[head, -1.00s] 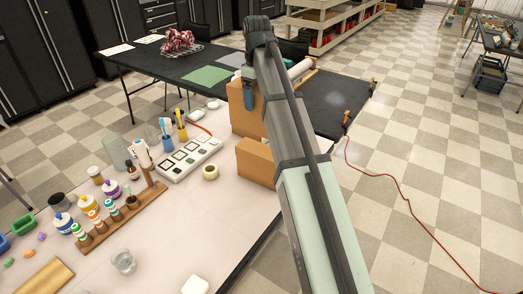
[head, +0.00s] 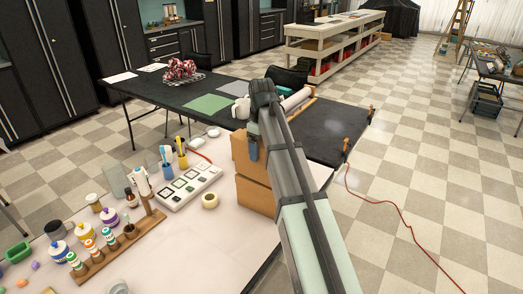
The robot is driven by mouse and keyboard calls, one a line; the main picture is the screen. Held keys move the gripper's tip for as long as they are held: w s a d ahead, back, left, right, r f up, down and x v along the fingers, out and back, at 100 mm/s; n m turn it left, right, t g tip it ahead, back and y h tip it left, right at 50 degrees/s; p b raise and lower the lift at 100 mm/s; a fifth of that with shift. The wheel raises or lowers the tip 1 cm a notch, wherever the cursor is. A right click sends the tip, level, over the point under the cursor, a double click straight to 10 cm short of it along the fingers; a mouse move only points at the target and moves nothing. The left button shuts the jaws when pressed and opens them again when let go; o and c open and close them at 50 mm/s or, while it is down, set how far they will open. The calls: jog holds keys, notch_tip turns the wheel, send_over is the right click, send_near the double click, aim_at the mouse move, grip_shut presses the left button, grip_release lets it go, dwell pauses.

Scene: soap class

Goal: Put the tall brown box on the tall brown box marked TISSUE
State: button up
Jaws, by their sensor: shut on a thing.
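A tall brown box (head: 241,152) is held by my gripper (head: 253,151), which comes down from above and to the right. One bluish finger shows against the box's face; the other is hidden. A second brown box (head: 255,196) stands on the white table directly below the held one, near the table's right edge. No TISSUE mark can be read on it. The held box's bottom overlaps the lower box's top in the picture, set slightly to the left. I cannot tell whether they touch. My arm hides the right parts of both boxes.
A tape roll (head: 210,200) lies left of the lower box. A white panel with dark squares (head: 187,185) and cups with brushes (head: 181,158) stand farther left. A wooden rack of bottles (head: 120,247) is at the front left. A black table (head: 190,92) lies behind.

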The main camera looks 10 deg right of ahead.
jog(key=shift+f, duration=0.5)
jog(key=o, duration=1.4)
jog(key=shift+r, duration=3.85)
